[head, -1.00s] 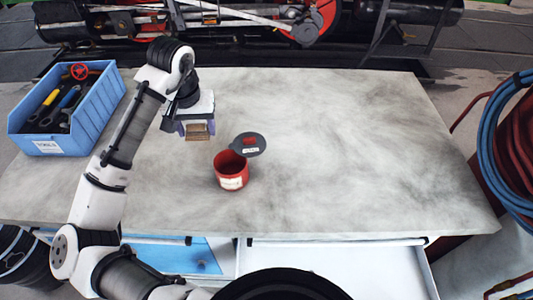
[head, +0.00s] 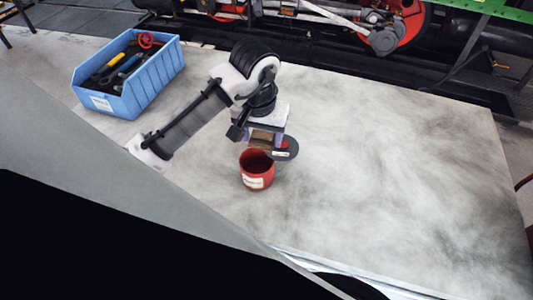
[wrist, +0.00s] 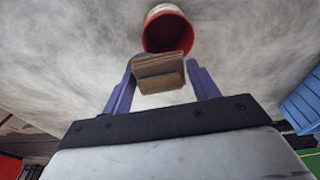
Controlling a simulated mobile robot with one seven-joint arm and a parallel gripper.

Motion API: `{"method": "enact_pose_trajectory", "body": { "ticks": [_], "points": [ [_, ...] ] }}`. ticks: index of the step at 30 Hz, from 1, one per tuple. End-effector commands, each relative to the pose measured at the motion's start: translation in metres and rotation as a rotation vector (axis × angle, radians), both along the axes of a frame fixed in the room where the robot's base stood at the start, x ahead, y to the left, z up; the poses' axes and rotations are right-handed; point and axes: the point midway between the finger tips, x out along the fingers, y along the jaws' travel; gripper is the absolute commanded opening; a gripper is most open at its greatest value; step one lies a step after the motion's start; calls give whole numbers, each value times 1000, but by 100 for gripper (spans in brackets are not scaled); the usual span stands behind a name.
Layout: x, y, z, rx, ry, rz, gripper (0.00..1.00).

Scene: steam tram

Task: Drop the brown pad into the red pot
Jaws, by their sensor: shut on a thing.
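The brown pad (wrist: 158,74) is between the purple fingers of my gripper (wrist: 160,82) in the wrist view, and my gripper is shut on it. In the head view the pad (head: 262,138) hangs under my gripper (head: 264,139), above the far side of the red pot. The red pot (head: 257,172) stands upright on the table with a pale label on its front and its mouth open. Its dark grey lid (head: 287,150) shows at its right rim, partly behind the gripper. In the wrist view the pot (wrist: 168,30) lies just beyond the pad.
A blue bin (head: 150,92) with tools and a red wheel-shaped handle stands on the table at the back left. The grey table (head: 400,170) is clear to the right of the pot. Red-wheeled machinery (head: 400,30) stands behind the table.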

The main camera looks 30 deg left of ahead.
Motion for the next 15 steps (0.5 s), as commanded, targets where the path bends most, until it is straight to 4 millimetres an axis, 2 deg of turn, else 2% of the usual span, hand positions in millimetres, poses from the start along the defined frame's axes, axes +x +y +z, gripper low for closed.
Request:
{"method": "enact_pose_trajectory", "body": {
  "ticks": [1, 6, 15],
  "points": [
    [0, 0, -12, 1, 1, 0, 42],
    [0, 0, -26, 2, 1, -1, 42],
    [0, 0, -30, 0, 0, -1, 42]
  ]
}}
